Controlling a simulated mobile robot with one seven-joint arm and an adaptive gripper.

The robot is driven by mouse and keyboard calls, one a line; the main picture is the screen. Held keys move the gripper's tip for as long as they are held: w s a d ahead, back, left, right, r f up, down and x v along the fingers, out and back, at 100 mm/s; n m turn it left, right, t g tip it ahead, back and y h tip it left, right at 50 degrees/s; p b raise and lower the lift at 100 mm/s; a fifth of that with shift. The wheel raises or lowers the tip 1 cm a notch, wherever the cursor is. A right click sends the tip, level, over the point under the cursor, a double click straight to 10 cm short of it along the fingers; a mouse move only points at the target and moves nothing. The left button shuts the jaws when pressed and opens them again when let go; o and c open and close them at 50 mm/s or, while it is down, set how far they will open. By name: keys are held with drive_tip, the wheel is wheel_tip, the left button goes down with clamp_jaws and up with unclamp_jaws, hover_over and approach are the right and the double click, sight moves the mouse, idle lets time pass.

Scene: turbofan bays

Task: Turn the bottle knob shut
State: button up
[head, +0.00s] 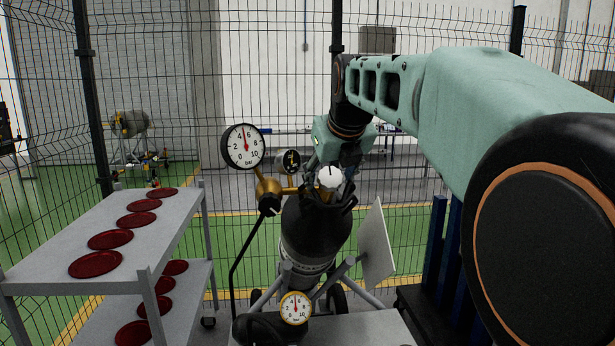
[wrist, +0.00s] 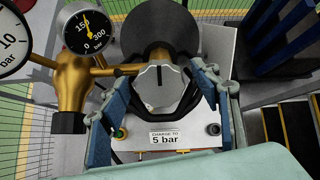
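The bottle knob (head: 330,178) is pale and faceted, on top of the dark gas bottle (head: 304,232). In the wrist view the knob (wrist: 160,87) faces me, with a black line pointing up. My gripper (wrist: 162,92) has one finger on each side of the knob, apart, with a gap visible between each finger and it. In the head view my gripper (head: 333,192) is at the knob, its fingers partly hidden. A large gauge (head: 243,146) in bar reads about 5. A small gauge (wrist: 86,27) and brass regulator (wrist: 75,85) sit left of the knob.
A plate (wrist: 165,138) labelled "CHARGE TO 5 bar" lies below the knob in the wrist view. Another gauge (head: 295,308) is low in front of the bottle. A grey trolley (head: 165,235) with several red discs stands left. A wire fence (head: 270,80) closes the back.

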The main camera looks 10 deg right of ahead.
sight(331, 175)
drive_tip(key=shift+r, duration=5)
